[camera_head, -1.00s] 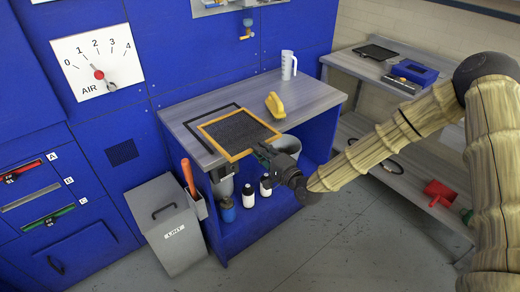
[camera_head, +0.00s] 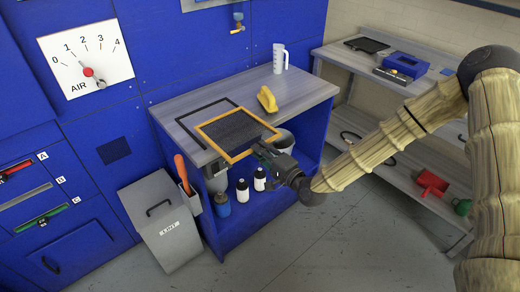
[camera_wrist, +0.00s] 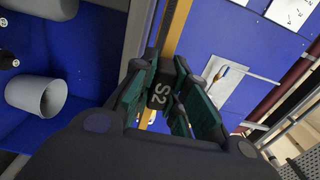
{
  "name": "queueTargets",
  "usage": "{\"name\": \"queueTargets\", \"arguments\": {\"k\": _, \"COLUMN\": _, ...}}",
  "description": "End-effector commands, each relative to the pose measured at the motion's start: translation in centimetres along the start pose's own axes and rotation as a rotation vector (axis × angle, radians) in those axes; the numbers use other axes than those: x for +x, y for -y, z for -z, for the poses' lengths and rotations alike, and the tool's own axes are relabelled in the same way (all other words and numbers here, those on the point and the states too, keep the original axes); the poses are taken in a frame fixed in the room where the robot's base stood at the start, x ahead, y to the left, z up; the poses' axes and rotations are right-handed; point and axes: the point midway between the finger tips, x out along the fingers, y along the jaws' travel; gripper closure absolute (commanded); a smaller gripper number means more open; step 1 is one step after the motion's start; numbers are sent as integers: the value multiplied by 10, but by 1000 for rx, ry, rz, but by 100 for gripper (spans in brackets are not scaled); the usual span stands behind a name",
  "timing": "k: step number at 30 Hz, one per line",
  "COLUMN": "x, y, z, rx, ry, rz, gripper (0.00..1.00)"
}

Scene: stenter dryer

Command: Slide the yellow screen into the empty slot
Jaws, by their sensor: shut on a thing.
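The yellow screen (camera_head: 233,133) has a yellow frame and dark mesh. In the head view it appears over the grey bench top, beside a black rectangular outline (camera_head: 186,118). My gripper (camera_head: 262,151) is shut on its near right edge. In the wrist view, my gripper (camera_wrist: 160,92) is closed around a black tab marked S2 (camera_wrist: 160,95) on the yellow frame (camera_wrist: 174,28). On the blue machine at left, slot A (camera_head: 18,169) has a red handle and slot C (camera_head: 42,217) a green one. Slot B (camera_head: 26,196) between them shows a plain grey strip with no coloured handle.
A yellow object (camera_head: 267,99) and white jug (camera_head: 280,59) stand on the grey bench (camera_head: 190,100). A grey LINT bin (camera_head: 160,225) stands on the floor below slots and bench. A second grey workbench (camera_head: 335,56) is at right. Floor in front is clear.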

Motion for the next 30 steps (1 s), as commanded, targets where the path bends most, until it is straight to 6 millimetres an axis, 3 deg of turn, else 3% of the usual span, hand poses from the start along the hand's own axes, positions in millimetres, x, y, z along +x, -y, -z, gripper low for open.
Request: {"name": "queueTargets", "arguments": {"k": 30, "x": -38, "y": 0, "z": 0, "rx": 0, "ry": 0, "rz": 1, "gripper": 100}}
